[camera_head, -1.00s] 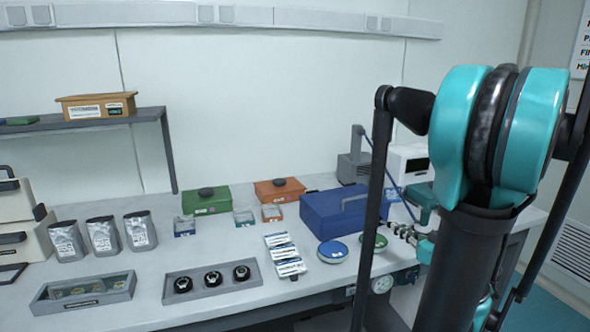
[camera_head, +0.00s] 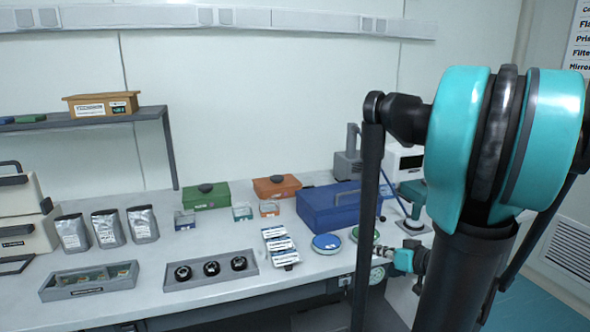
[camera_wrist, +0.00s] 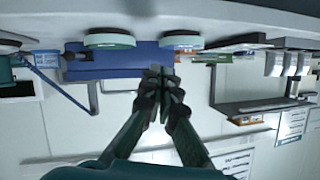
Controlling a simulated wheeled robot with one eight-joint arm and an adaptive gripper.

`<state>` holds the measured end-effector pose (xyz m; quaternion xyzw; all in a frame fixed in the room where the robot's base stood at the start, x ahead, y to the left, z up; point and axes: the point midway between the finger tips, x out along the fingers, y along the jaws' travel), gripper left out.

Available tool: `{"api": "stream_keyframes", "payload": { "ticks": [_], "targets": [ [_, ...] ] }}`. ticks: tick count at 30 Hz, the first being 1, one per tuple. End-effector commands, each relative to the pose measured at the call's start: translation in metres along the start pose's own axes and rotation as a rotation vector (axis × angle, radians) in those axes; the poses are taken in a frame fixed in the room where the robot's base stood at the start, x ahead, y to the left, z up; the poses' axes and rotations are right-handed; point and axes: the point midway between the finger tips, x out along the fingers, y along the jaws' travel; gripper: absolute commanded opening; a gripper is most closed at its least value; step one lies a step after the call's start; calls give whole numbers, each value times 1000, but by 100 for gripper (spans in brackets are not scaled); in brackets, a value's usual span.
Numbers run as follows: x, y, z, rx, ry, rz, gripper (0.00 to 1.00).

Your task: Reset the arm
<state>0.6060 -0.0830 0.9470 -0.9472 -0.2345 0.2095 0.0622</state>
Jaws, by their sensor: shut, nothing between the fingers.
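My arm, with teal joint covers and a black link, fills the right side of the head view. My gripper shows in the wrist view (camera_wrist: 162,78), its dark fingertips together and nothing between them. In the head view its end is mostly hidden behind my arm. The wrist picture is upside down. In it the fingertips overlap the blue case (camera_wrist: 120,62) in the picture, and I cannot tell the distance.
The bench (camera_head: 200,265) holds a blue case (camera_head: 325,207), a green box (camera_head: 206,196), an orange box (camera_head: 277,186), silver pouches (camera_head: 143,224), a tray of round black parts (camera_head: 211,270) and two round dishes (camera_head: 326,243). A shelf (camera_head: 60,125) stands at left.

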Motion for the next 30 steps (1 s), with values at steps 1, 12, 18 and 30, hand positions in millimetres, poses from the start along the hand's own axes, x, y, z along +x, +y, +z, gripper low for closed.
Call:
{"api": "stream_keyframes", "payload": {
  "ticks": [1, 12, 18, 30],
  "targets": [
    [5, -9, 8, 15, -43, -11, 0],
    [10, -67, 109, 172, -528, 93, 0],
    [-11, -71, 146, 185, -703, 286, 0],
    [-30, -61, 156, 171, -749, 474, 0]
  ]
}}
